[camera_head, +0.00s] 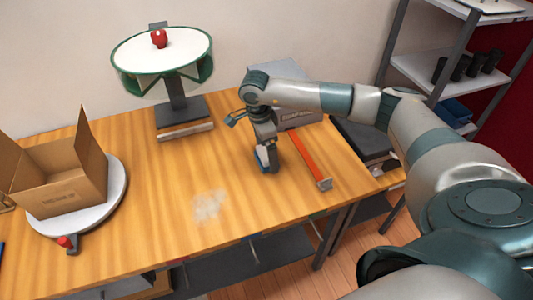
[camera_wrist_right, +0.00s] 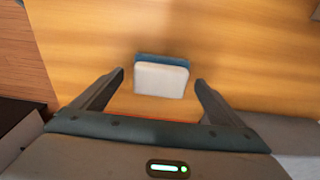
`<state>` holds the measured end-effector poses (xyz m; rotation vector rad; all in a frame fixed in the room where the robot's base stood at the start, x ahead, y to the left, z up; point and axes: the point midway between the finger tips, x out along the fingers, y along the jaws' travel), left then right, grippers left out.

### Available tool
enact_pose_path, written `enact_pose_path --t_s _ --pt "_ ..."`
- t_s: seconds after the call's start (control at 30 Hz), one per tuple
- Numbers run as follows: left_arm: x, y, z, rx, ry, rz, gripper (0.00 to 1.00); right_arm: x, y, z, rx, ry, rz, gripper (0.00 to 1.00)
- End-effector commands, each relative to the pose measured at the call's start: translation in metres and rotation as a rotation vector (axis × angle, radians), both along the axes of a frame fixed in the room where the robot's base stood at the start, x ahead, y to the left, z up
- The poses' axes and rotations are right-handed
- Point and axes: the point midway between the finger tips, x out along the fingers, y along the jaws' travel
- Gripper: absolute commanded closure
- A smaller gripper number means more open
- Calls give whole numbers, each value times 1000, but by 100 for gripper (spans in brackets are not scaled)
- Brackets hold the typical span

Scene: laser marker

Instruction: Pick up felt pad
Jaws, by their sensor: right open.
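The felt pad (camera_wrist_right: 160,78) is a small block with a white face and a blue upper edge. In the right wrist view it sits on the wooden table, between and just beyond the two open fingers of my right gripper (camera_wrist_right: 160,92). In the head view the pad (camera_head: 262,158) shows beside my right gripper (camera_head: 270,163), which points down over the table and partly hides it. I cannot tell whether the fingers touch the pad. My left gripper is not in view.
An open cardboard box (camera_head: 65,185) sits on a white turntable (camera_head: 117,200) at the left. A round green-rimmed stand (camera_head: 180,55) is at the back. The table (camera_head: 150,220) middle is clear.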

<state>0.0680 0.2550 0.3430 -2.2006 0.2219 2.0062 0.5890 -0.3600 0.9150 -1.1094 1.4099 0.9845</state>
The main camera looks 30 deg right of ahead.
Motion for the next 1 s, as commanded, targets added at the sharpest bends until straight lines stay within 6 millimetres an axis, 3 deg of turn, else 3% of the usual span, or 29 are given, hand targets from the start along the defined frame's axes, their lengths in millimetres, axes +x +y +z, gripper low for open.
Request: enact_pose_path --t_s 0.17,0.57,0.6,0.8,1.0 --pt "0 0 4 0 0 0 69 0 -1 -9 -1 -1 0 8" --pt "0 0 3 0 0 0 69 0 -1 -9 0 -1 0 8" --pt "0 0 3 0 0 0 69 0 -1 -9 0 -1 0 10" --pt "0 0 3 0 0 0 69 0 -1 -9 0 -1 1 53" --pt "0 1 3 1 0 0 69 0 -1 -9 0 -1 0 53"
